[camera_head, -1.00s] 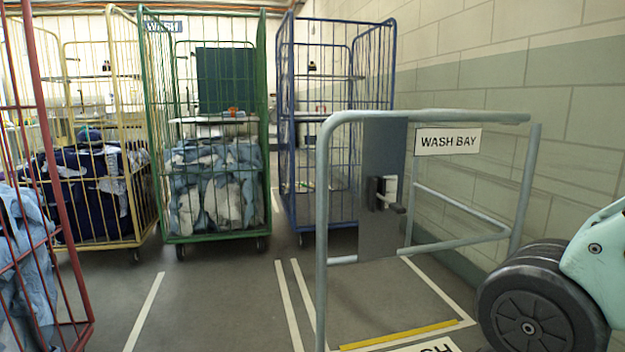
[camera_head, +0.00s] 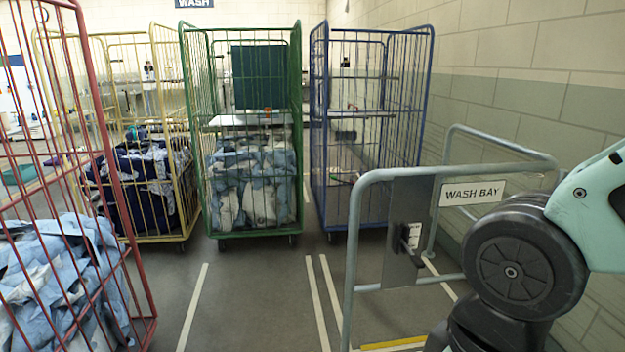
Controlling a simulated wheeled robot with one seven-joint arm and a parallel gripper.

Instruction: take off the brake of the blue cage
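The blue cage (camera_head: 317,150) stands at the back, right of the green cage, near the tiled wall. My gripper is out of view; only part of my arm shows at the right edge, well in front of the blue cage.
The grey gate (camera_head: 355,240) with a latch plate and a WASH BAY sign (camera_head: 472,192) stands between me and the blue cage. A green cage (camera_head: 190,140) and yellow cage (camera_head: 190,225) hold laundry. A red cage (camera_head: 100,130) is at left. Floor in the middle is clear.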

